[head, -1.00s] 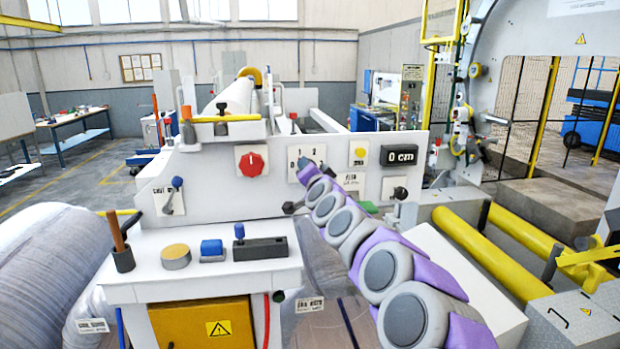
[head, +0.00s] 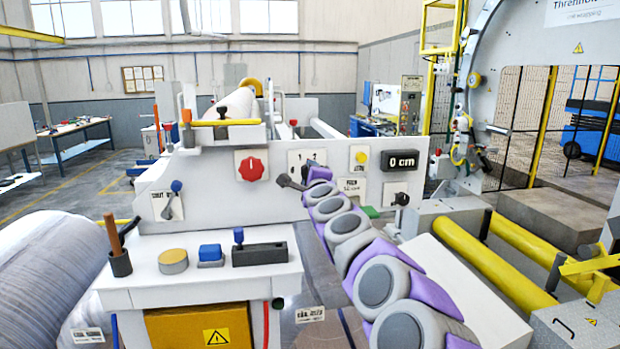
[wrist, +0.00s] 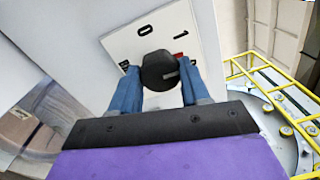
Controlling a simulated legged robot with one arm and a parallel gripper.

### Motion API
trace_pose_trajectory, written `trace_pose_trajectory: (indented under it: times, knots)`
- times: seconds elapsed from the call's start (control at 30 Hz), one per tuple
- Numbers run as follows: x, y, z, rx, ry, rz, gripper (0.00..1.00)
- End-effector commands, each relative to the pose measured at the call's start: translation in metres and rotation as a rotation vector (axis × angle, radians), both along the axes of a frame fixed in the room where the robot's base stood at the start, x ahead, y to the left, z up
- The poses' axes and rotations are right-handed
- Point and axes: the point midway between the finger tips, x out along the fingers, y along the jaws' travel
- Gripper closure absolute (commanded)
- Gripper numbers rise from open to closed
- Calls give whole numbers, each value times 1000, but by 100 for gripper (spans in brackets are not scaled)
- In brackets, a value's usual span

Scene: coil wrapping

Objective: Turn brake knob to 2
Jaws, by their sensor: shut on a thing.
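The brake knob (wrist: 157,71) is a dark round knob on a white plate (wrist: 120,46) marked 0 and 1 in the wrist view. My gripper (wrist: 158,76) has its blue fingers on either side of the knob and is shut on it. A small line on the knob's face points to the right in that view. In the head view the plate (head: 298,158) shows 1 and 2 above my arm, but my arm and gripper cover much of the plate and the knob there.
A red knob (head: 251,169) is left of the plate. A yellow button (head: 361,157), a display reading 0 cm (head: 402,159) and a black knob (head: 402,199) are to the right. A bench with small blue and black items (head: 259,254) stands in front.

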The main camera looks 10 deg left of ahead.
Motion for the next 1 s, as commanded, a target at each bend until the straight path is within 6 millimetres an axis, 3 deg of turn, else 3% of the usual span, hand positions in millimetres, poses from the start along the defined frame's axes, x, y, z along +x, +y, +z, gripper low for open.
trace_pose_trajectory:
  times: [0.5,1.0]
  knots:
    - [1,1,-6,357,110,1,84]
    - [1,1,-8,443,139,0,84]
